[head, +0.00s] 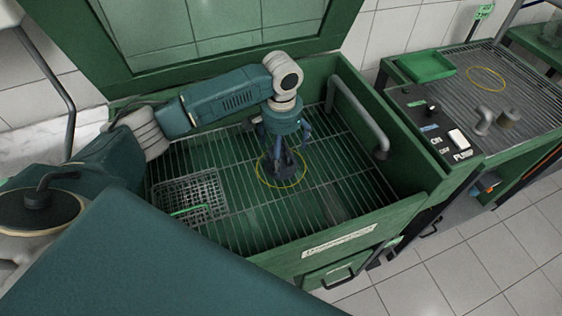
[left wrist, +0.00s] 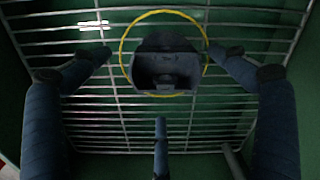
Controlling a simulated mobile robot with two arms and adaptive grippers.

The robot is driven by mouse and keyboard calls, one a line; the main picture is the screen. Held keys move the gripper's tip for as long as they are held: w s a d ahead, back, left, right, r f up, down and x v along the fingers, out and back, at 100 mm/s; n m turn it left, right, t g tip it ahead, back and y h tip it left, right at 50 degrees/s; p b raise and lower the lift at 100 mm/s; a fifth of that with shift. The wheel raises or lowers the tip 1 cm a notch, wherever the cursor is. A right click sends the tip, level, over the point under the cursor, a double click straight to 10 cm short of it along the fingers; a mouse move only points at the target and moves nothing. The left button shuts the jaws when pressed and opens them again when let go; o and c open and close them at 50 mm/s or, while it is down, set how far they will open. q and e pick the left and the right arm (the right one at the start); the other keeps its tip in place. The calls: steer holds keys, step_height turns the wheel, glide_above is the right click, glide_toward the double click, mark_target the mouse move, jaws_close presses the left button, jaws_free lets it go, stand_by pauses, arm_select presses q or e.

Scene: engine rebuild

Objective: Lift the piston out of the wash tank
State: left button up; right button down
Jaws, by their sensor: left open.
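The piston (left wrist: 167,70) is a dark grey part with a hollow, open side, resting on the wire rack of the green wash tank (head: 404,212). A yellow ring mark surrounds it in both views. My left gripper (head: 284,158) reaches down into the tank directly over the piston. In the left wrist view its fingers are spread open, one on each side of the piston and one below it, with gaps visible between. In the head view the gripper hides most of the piston. My right gripper is not in view.
A mesh basket (head: 206,190) with a green item sits at the tank's left. A grey pipe (head: 360,118) curves along its right wall. The raised lid (head: 215,64) stands behind. Right of the tank, a ribbed bench (head: 515,84) holds a green tray (head: 425,66), another yellow ring and grey parts (head: 508,118).

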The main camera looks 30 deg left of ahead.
arm_select(q)
steer(key=f, duration=0.4)
steer(key=shift+w+a+f+p, duration=0.25)
steer(key=shift+w+p, duration=0.05)
steer(key=shift+f, duration=0.45)
steer(key=c, duration=1.6)
steer(key=shift+c, duration=0.2)
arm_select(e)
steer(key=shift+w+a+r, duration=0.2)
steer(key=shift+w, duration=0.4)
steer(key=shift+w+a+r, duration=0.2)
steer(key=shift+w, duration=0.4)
